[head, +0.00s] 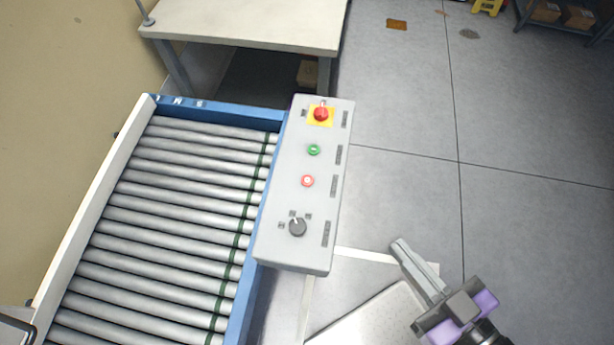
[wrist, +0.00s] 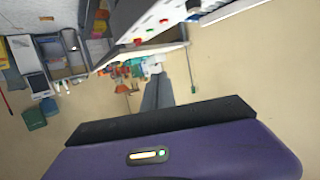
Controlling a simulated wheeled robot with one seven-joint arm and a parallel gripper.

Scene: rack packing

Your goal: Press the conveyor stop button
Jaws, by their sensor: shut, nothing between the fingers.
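The control panel (head: 275,245) is a light grey box along the right side of the conveyor (head: 170,220) in the head view. From far to near it carries a red mushroom button (head: 321,114) on a yellow square, a green button (head: 314,150), a red button (head: 307,181) and a dark rotary knob (head: 297,227). Its labels are too small to read. My gripper (head: 398,245) is shut and empty, right of the panel's near end and apart from it. In the wrist view its shut fingers (wrist: 156,85) point toward a cluttered background; the panel (wrist: 128,18) shows tilted at the top.
A pale table (head: 250,22) stands beyond the conveyor's far end. A white surface (head: 375,318) lies at the bottom, near my gripper. Grey floor (head: 410,150) to the right of the panel is open. A shelf with boxes (head: 575,18) is at the far top right.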

